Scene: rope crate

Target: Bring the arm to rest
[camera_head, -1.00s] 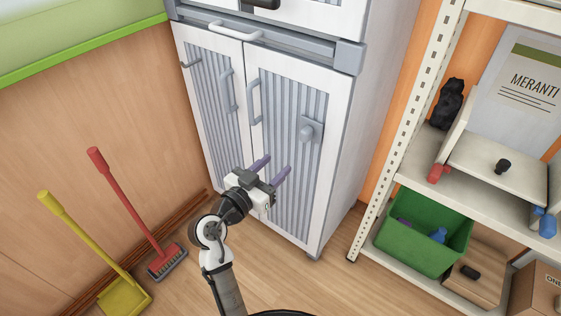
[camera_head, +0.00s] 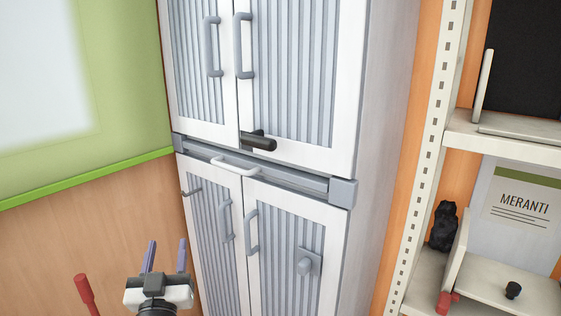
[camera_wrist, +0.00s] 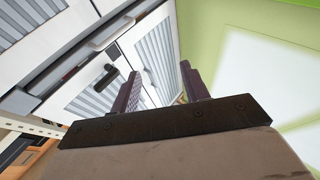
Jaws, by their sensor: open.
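My gripper (camera_head: 165,257) is at the lower left of the head view, in front of the wood-panelled wall and left of the white cabinet (camera_head: 349,100). Its two purple fingers point up and stand apart with nothing between them. In the wrist view the fingers (camera_wrist: 160,88) are also spread and empty, with the cabinet doors behind them. The fingers touch nothing that I can see. Most of my arm is below the head view's edge.
The cabinet's doors look shut; a black handle (camera_head: 259,141) sticks out from the upper doors. A metal shelf (camera_head: 500,140) stands at the right with a black figure (camera_head: 443,227) and a red item (camera_head: 447,302). A red broom handle (camera_head: 85,293) leans left of my gripper.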

